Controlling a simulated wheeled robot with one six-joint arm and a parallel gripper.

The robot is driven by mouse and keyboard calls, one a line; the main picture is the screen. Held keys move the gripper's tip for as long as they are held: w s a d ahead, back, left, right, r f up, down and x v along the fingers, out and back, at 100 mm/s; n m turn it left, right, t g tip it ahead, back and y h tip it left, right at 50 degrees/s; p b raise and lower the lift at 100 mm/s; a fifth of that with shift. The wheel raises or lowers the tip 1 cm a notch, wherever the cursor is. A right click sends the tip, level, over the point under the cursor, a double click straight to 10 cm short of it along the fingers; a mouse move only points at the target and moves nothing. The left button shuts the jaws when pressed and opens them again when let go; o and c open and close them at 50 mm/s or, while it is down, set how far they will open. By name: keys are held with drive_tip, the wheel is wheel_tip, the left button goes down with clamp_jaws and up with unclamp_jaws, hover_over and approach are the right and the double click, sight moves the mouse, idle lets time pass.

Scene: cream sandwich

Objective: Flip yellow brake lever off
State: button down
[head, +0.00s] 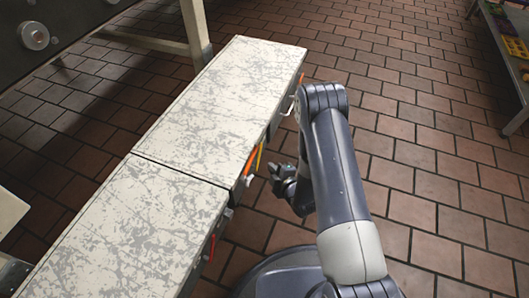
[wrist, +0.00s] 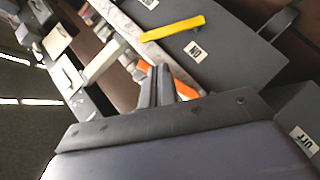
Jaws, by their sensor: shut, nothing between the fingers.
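The yellow brake lever (wrist: 172,28) is a flat bar on a grey panel in the wrist view. It lies just above a white label (wrist: 195,51) that seems to read ON upside down. In the head view the lever (head: 259,158) is a thin yellow strip on the side of the scratched unit. My gripper (wrist: 158,70) is shut and empty, apart from the lever and below it in the wrist view. In the head view my gripper (head: 280,172) is just right of the lever, beside the unit.
An orange bar (wrist: 150,65) sits behind my fingertips. Another white label (wrist: 303,141), perhaps OFF, is at the right in the wrist view. A grey handle (wrist: 279,22) sticks out above. The scratched unit (head: 190,125) has a clear top; open brick floor (head: 425,130) lies right.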

drive_tip(key=shift+a, duration=0.1)
idle(0.3)
drive_tip(key=b+x, duration=0.3)
drive_tip(key=x, duration=0.7)
drive_tip(key=shift+b, duration=0.35)
drive_tip(key=shift+r, duration=0.15)
